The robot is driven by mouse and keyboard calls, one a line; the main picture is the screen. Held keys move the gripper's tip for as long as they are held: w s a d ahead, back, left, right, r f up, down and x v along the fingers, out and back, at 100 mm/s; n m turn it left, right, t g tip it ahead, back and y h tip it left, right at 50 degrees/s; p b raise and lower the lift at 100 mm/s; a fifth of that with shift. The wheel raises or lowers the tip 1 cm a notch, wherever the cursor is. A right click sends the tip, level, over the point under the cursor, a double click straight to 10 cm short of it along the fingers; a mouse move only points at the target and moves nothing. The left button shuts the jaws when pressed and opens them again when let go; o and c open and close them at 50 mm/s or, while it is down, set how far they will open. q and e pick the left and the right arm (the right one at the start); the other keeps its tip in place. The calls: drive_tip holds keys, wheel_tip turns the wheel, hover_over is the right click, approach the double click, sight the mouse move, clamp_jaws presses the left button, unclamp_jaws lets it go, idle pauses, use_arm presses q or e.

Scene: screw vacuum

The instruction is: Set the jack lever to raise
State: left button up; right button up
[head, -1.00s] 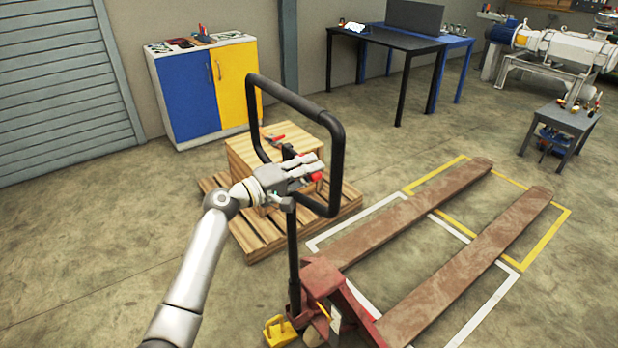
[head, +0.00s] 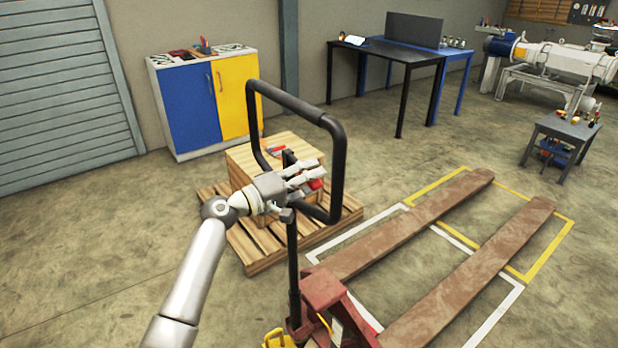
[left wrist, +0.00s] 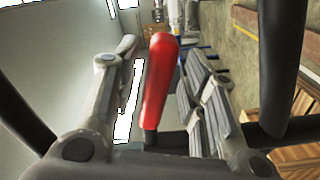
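The pallet jack's red lever (head: 315,184) sits inside the black loop handle (head: 338,150), near the top of the upright post (head: 292,265). My left gripper (head: 314,170) is at the lever, inside the loop in the head view. In the left wrist view the red lever (left wrist: 162,82) stands between the two spread fingers of my left gripper (left wrist: 165,85). A gap shows on its right side; whether the left finger touches it I cannot tell. The lever's base is partly hidden by the gripper. My right gripper is not in view.
The jack's red-brown forks (head: 455,275) extend to the right over floor markings. A wooden crate (head: 285,150) on a pallet (head: 255,255) stands behind the handle. A blue and yellow cabinet (head: 190,105) and a black table (head: 400,60) are farther back. Floor at left is clear.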

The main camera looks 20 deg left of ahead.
use_arm(q)
drive_tip(key=v, duration=1.2)
drive_tip(key=s+a+f+n+g+y, duration=0.1)
drive_tip(key=s+f+g+y, duration=0.15)
drive_tip(key=f, duration=1.35)
drive_tip(key=s+a+f+n+g+y, duration=0.15)
drive_tip(key=f+y, duration=0.25)
drive_tip(key=f, duration=1.3)
drive_tip(key=s+f+m+g+y, duration=0.35)
drive_tip(key=s+f, duration=1.15)
drive_tip(key=f, duration=0.5)
drive_tip(key=s+d+f+m+g, duration=0.1)
drive_tip(key=s+f, duration=0.3)
drive_tip(key=s, duration=0.7)
drive_tip(key=s+d+f+m+g, duration=0.2)
drive_tip(key=s+f+m, duration=0.2)
drive_tip(key=s, duration=0.7)
drive_tip(key=s+d+f+m+g+y, duration=0.1)
drive_tip(key=s+d+f+m+g, duration=0.1)
drive_tip(key=s+f, duration=0.4)
drive_tip(key=s+m, duration=0.1)
drive_tip(key=s, duration=0.4)
drive_tip(key=shift+d+g, duration=0.25)
drive_tip(key=shift+g, duration=0.1)
